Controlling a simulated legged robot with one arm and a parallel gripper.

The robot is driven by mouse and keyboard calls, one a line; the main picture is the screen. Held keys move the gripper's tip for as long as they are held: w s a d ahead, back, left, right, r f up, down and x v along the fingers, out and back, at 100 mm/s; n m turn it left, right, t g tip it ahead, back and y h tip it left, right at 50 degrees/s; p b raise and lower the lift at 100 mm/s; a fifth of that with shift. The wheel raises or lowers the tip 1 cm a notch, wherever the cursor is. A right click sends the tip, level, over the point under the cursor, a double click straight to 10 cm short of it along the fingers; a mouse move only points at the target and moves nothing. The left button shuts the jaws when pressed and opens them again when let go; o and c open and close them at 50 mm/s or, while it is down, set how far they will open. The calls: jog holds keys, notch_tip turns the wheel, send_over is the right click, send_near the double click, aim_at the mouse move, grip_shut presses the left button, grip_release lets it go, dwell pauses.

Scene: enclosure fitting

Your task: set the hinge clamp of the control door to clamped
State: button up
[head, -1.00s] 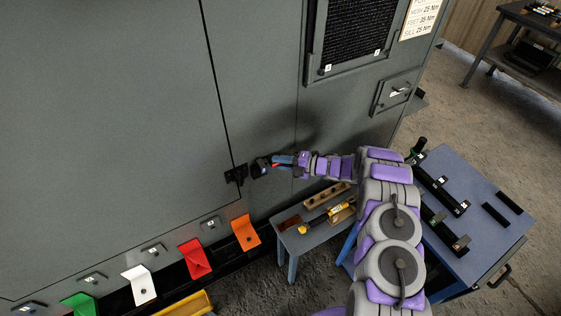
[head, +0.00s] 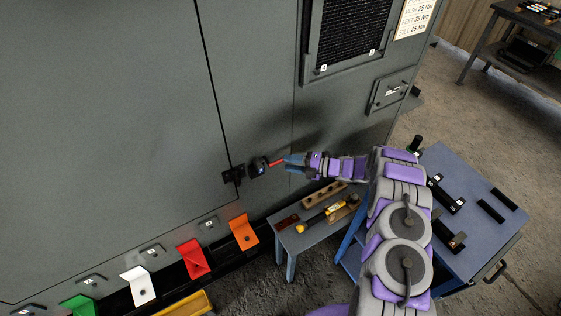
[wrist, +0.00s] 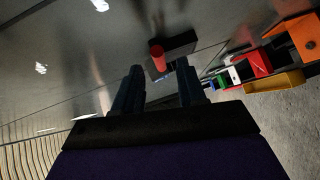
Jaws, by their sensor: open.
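The hinge clamp (head: 259,167) is a dark block on the grey cabinet front, beside a black hinge piece (head: 233,174) at the control door's (head: 120,120) lower right edge. Its red handle (head: 277,162) sticks out to the right, towards my gripper. My gripper (head: 288,163) has blue fingers and is just right of the handle, seemingly clear of it. In the wrist view the fingers (wrist: 159,75) are apart and empty, with the red handle's end (wrist: 157,56) ahead between them and the dark clamp block (wrist: 178,46) behind it. The clamp's exact setting cannot be told.
A small bench (head: 291,240) with a wooden block and a yellow-black tool stands below my forearm. A blue table (head: 483,240) with black parts is at right. Coloured flaps, including an orange one (head: 243,231), line the cabinet's foot. A yellow bin (head: 187,304) lies below.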

jog(key=v, duration=0.6)
jog(key=shift+d+p, duration=0.3)
